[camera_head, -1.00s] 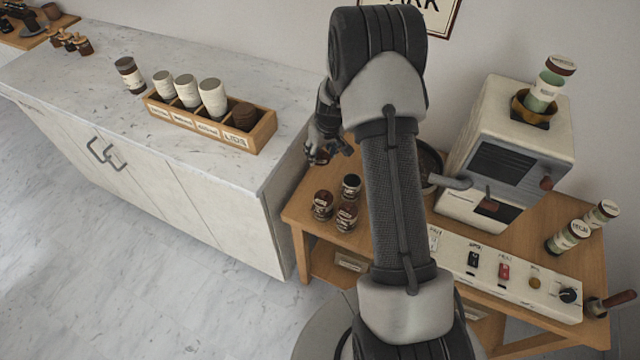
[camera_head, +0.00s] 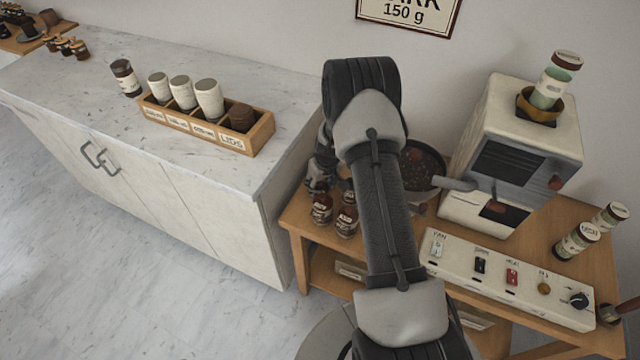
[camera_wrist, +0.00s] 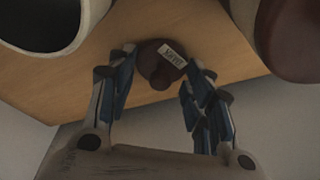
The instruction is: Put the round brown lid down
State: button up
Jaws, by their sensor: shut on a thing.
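The round brown lid (camera_wrist: 158,68) shows in the wrist view, between my fingertips, with a knob and a small white label. My gripper (camera_wrist: 158,82) is shut on it. Wood lies behind the lid in that view; I cannot tell whether the lid touches it. In the head view my gripper (camera_head: 319,184) is low at the left end of the wooden cart (camera_head: 298,228), just behind and above the small brown jars. The lid cannot be made out in that view.
Two brown jars (camera_head: 321,208) (camera_head: 346,221) stand close by on the cart. A pan of beans (camera_head: 425,165), a cream machine (camera_head: 530,120) and a switch panel (camera_head: 505,280) are to the right. The marble counter (camera_head: 250,80) with a lid and cup rack (camera_head: 205,128) is left.

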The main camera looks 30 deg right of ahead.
jog(key=shift+f, duration=0.1)
jog(key=o, duration=1)
jog(key=shift+c, duration=0.2)
jog(key=s+a+r+p, duration=0.1)
jog(key=s+a+r, duration=0.25)
jog(key=r, duration=0.75)
jog(key=s+a+r+p, duration=0.1)
jog(key=s+a+r, duration=0.25)
jog(key=r, duration=0.75)
jog(key=s+a+r+p, duration=0.1)
jog(key=s+a+r, duration=0.25)
jog(key=r, duration=0.85)
jog(key=s+a+r, duration=0.2)
jog(key=s+r, duration=0.1)
jog(key=s, duration=0.4)
jog(key=s+a+r+t, duration=0.1)
jog(key=s+a+r, duration=0.1)
jog(key=s, duration=0.6)
jog(key=s+a+r, duration=0.2)
jog(key=s+r, duration=0.1)
jog(key=s, duration=0.5)
jog(key=shift+s+r, duration=0.25)
jog(key=shift+r, duration=0.1)
